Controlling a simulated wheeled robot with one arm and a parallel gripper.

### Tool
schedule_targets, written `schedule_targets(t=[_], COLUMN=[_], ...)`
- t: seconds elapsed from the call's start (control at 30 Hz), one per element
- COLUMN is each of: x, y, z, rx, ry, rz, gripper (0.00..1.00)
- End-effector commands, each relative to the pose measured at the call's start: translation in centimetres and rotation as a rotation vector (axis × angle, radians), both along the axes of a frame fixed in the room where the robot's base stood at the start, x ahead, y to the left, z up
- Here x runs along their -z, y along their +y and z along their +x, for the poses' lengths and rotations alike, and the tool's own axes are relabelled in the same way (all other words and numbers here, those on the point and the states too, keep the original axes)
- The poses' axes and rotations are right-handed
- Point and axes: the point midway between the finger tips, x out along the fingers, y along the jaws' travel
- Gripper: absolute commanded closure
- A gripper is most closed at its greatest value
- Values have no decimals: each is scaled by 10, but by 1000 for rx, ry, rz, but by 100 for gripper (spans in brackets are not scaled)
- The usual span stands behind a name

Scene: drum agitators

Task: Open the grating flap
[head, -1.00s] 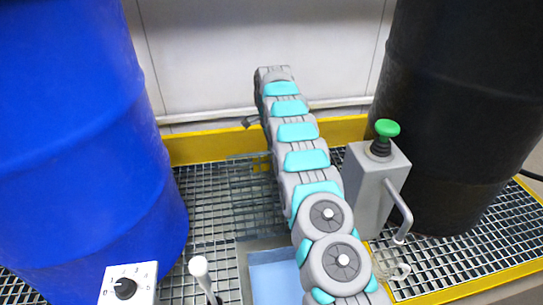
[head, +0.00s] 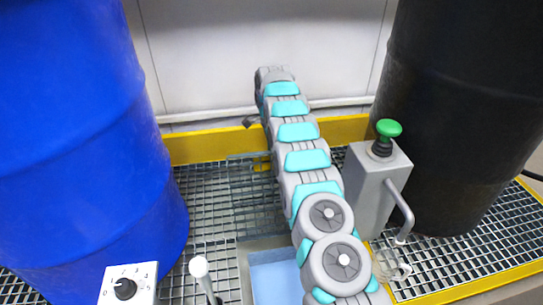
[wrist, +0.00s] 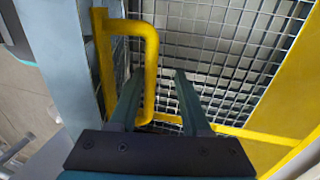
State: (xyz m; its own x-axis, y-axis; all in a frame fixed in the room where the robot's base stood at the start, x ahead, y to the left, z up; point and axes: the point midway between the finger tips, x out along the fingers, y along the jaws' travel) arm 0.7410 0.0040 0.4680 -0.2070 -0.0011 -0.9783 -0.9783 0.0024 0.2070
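A yellow bent-bar handle (wrist: 152,70) stands out in the wrist view in front of a metal grating (wrist: 225,50). In the head view my arm hides the gripper. A bit of yellow (head: 262,165), probably the handle, shows left of my arm inside a faint, see-through rectangular panel over the floor grating (head: 205,205). I cannot tell for sure whether that panel is the flap, or how far it is tilted.
A blue drum (head: 80,130) stands on the left and a black drum (head: 455,110) on the right. In front are a white dial box (head: 127,287), a lever (head: 200,268) and a light-blue recess (head: 275,275).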

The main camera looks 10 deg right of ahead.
Motion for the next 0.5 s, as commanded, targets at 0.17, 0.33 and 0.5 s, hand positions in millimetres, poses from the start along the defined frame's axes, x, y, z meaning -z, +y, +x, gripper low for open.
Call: schedule_targets(t=[0.17, 0.33, 0.5], x=[-1, -8, -22], y=[0, 0, 0], z=[0, 1, 1], rx=[0, 0, 0], ry=[0, -3, -2], rz=[0, 0, 0], gripper=[53, 53, 53])
